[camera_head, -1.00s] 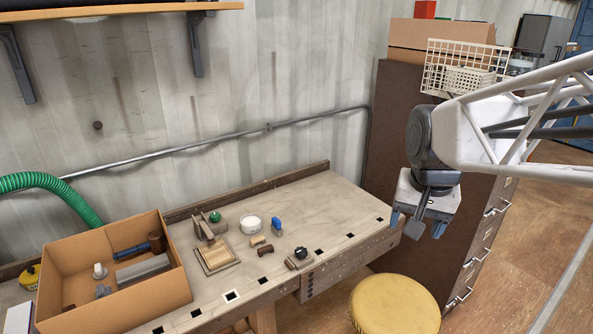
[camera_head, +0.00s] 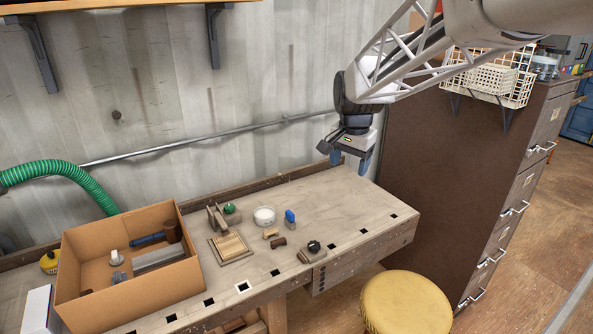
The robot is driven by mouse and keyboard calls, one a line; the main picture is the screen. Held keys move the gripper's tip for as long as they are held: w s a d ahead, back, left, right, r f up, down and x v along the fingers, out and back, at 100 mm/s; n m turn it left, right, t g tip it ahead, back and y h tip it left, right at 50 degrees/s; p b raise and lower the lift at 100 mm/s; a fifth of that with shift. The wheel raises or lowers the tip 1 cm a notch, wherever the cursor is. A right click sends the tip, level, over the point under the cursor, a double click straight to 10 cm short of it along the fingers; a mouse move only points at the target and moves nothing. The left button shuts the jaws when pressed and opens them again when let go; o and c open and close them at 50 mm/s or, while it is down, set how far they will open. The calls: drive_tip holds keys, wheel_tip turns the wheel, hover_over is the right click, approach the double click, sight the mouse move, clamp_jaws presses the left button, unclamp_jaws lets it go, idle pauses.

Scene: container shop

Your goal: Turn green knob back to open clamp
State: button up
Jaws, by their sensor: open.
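The green knob (camera_head: 229,208) sits on a small clamp (camera_head: 217,217) with upright grey-brown jaws, toward the back of the workbench. A flat wooden piece (camera_head: 230,246) lies just in front of the clamp. Whether the clamp is open or closed is too small to tell. My gripper (camera_head: 349,166) is open and empty, pointing down above the back right part of the bench. It is well to the right of the green knob and higher than it, touching nothing.
On the workbench (camera_head: 345,205) stand a white round tub (camera_head: 264,216), a blue item (camera_head: 290,217), small brown pieces (camera_head: 278,242) and a black knob (camera_head: 313,246). A cardboard box (camera_head: 85,300) with tools is at left. A brown cabinet (camera_head: 450,180) stands right. The bench's right part is clear.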

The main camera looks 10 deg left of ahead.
drive_tip(key=w+a+f+m, duration=0.1)
drive_tip(key=w+a+f, duration=0.3)
drive_tip(key=w+a, duration=0.45)
drive_tip(key=m+g, duration=0.1)
drive_tip(key=m, duration=0.2)
hover_over(229, 206)
drive_tip(key=f, duration=1.9)
drive_tip(key=shift+w+d+f, duration=0.1)
drive_tip(key=shift+d+f, duration=0.2)
drive_tip(key=shift+f, duration=0.05)
drive_tip(key=shift+a+f, duration=0.25)
drive_tip(key=shift+a, duration=0.1)
drive_tip(key=shift+f, duration=0.15)
drive_tip(key=shift+f, duration=3.75)
drive_tip(key=c, duration=0.9)
